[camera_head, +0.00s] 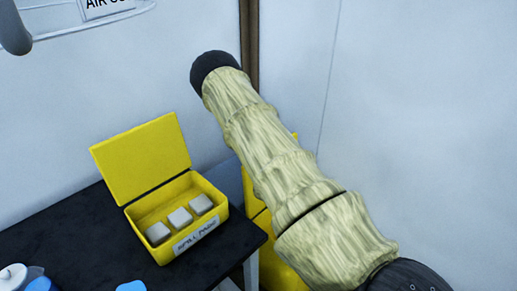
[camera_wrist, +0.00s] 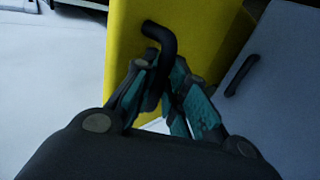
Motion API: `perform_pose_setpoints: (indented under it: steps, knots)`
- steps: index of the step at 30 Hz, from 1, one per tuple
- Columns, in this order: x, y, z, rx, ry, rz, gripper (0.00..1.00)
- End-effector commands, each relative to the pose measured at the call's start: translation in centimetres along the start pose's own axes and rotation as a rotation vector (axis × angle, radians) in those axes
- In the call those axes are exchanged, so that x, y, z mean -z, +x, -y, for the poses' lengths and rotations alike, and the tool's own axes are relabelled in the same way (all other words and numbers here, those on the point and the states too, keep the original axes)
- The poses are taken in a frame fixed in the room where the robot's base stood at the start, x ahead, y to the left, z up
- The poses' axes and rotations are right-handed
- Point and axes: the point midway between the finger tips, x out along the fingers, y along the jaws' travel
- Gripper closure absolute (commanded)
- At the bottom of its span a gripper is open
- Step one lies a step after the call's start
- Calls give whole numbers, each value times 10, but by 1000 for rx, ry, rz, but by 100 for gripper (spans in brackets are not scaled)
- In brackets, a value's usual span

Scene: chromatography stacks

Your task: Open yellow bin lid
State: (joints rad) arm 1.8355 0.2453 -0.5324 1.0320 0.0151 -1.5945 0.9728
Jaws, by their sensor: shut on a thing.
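In the wrist view, my gripper (camera_wrist: 160,72) is shut on a curved black handle (camera_wrist: 167,42) in front of a yellow panel (camera_wrist: 124,40), which looks like the bin lid. In the head view, the yellow bin (camera_wrist: 222,40) is mostly hidden behind my arm; yellow parts of it (camera_head: 284,273) show beside the dark table, and a small yellow edge shows past the arm's upper side. My gripper is hidden in the head view. How far the lid is raised cannot be told.
A yellow spill pads box (camera_head: 192,238) with its lid up stands on the dark table (camera_head: 80,224), with several pale blocks inside. Blue and white items lie at the table's front left. A grey panel with a black handle (camera_wrist: 242,75) is at right in the wrist view. Pale walls stand behind.

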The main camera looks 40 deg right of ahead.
Motion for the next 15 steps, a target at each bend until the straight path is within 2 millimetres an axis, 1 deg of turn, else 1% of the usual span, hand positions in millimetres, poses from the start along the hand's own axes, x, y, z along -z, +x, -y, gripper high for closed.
perform_pose_setpoints:
  steps: [1,6,7,10,15]
  knots:
    - [-1,8,4,-5,0,5,100]
    - [-2,8,4,-5,-1,5,100]
    - [-2,8,4,-5,-1,5,83]
    - [-1,6,3,-4,-1,4,65]
    - [-1,4,2,-3,-1,3,65]
